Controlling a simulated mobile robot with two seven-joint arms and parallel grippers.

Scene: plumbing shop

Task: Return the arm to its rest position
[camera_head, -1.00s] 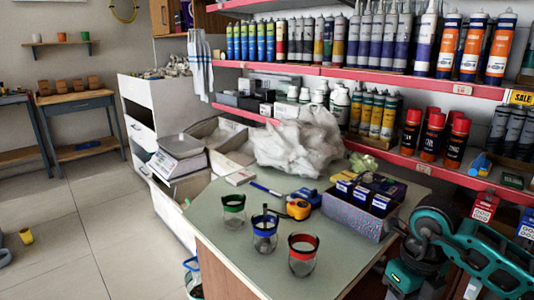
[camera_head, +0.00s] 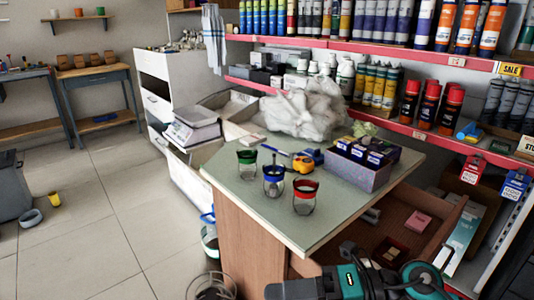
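A black and teal arm, which looks like my right one, enters at the lower right and lies along the bottom edge, in front of the counter (camera_head: 250,190). Its black end part is cut off by the frame bottom and no fingertips show. My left arm and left gripper are not in view.
Shelves of cartridges (camera_head: 400,50) stand behind. An open wooden compartment (camera_head: 400,210) is beside the counter. Floor at left (camera_head: 100,220) is mostly clear.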

